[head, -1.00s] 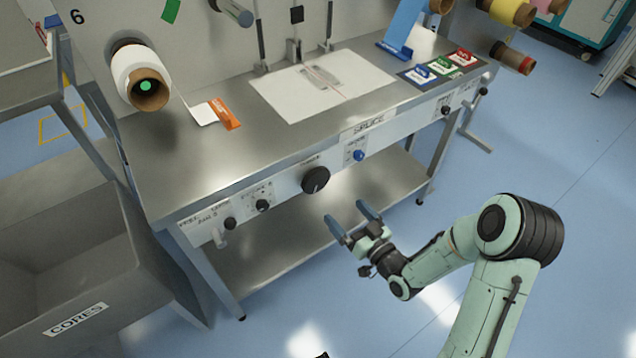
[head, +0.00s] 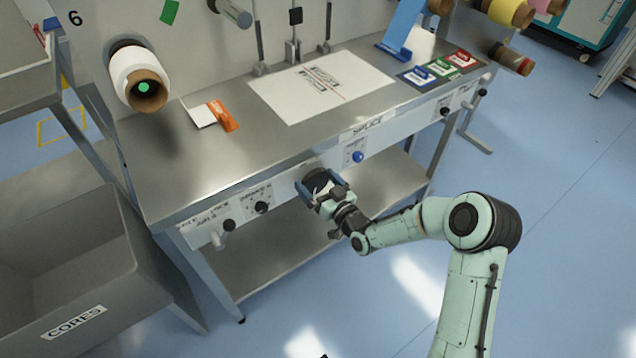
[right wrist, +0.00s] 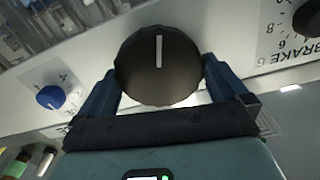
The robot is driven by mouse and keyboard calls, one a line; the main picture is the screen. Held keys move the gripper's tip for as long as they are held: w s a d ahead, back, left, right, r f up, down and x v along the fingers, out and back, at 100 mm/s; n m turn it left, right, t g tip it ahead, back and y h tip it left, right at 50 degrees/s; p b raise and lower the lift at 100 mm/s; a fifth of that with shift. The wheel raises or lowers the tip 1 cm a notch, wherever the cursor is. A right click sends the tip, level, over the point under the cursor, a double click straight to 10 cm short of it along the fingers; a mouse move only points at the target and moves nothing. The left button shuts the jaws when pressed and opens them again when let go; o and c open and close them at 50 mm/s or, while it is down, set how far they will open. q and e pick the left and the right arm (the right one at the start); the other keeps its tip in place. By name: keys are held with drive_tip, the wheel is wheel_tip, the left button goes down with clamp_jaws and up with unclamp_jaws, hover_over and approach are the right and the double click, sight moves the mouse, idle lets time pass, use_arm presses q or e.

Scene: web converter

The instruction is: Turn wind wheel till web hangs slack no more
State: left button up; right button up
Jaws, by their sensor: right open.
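The large round black knob (right wrist: 138,75) on the front panel, which I take for the wind wheel, fills the middle of the right wrist view. Its white pointer line stands nearly upright there. My right gripper (head: 320,181) is at this knob, with its blue fingers on either side of it. The fingers look open around the knob; I cannot tell if they touch it. In the head view the gripper mostly hides the knob. I cannot make out the hanging web. My left gripper is out of view.
A grey cores bin (head: 75,260) stands at left. The floor in front is free.

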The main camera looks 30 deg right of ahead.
drive_tip(key=c, duration=0.6)
drive_tip(key=m, duration=0.4)
drive_tip(key=shift+d, duration=0.1)
drive_tip(key=m, duration=0.4)
drive_tip(key=shift+p, duration=0.4)
drive_tip(key=m, duration=0.2)
drive_tip(key=m+p, duration=0.1)
drive_tip(key=m, duration=0.2)
drive_tip(key=shift+d+f+m, duration=0.15)
drive_tip(key=shift+f+m, duration=0.05)
drive_tip(key=shift+m, duration=0.1)
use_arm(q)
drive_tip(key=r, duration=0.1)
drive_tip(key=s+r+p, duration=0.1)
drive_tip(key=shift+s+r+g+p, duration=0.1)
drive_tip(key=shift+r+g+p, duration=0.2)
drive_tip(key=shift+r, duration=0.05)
use_arm(e)
drive_tip(key=m, duration=0.6)
drive_tip(key=shift+f, duration=0.15)
